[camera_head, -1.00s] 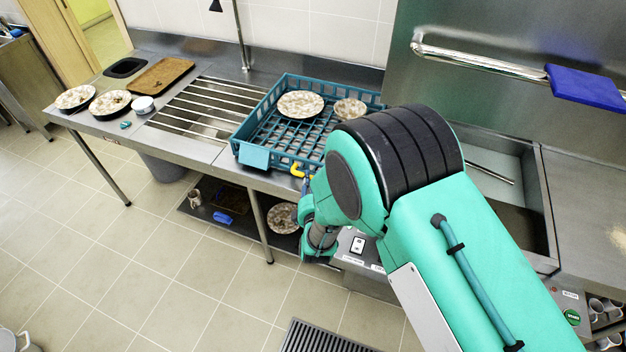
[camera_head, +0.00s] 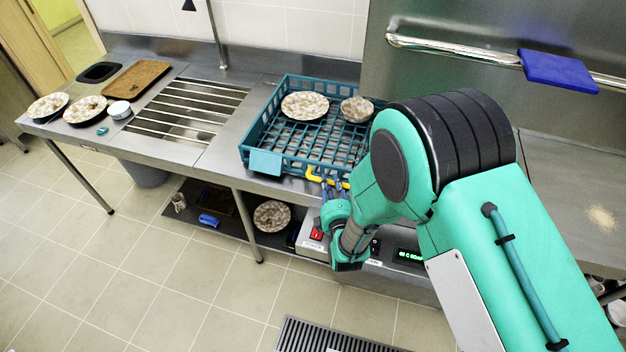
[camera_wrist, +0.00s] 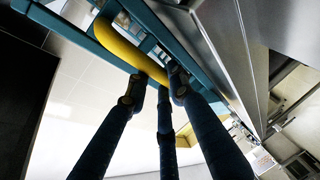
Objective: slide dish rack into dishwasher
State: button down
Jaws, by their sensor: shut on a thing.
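The teal dish rack (camera_head: 262,120) stands on the steel counter, with two patterned plates (camera_head: 305,105) in its back part. Its right part is hidden behind my arm. A yellow handle (camera_head: 312,175) is on its front side, and it also shows in the wrist view (camera_wrist: 118,44). My gripper (camera_head: 332,188) is shut on the handle, its dark blue fingers around it in the wrist view (camera_wrist: 156,86). The dishwasher's steel hood (camera_head: 440,75) with a long bar stands to the right of the rack. The space under it is mostly hidden by my arm.
A slatted grate (camera_head: 185,110) and bare counter lie left of the rack. Farther left are dirty plates (camera_head: 85,110), a white bowl (camera_head: 119,110) and a brown tray (camera_head: 140,80). A blue cloth (camera_head: 557,70) hangs on the hood's bar.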

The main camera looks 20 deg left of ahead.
jog(key=d+b, duration=0.7)
jog(key=d, duration=4.1)
jog(key=shift+d+f, duration=0.1)
jog(key=shift+d, duration=0.2)
jog(key=c, duration=1.5)
grip_release()
jog(key=shift+s+d, duration=0.1)
jog(key=shift+v, duration=5.9)
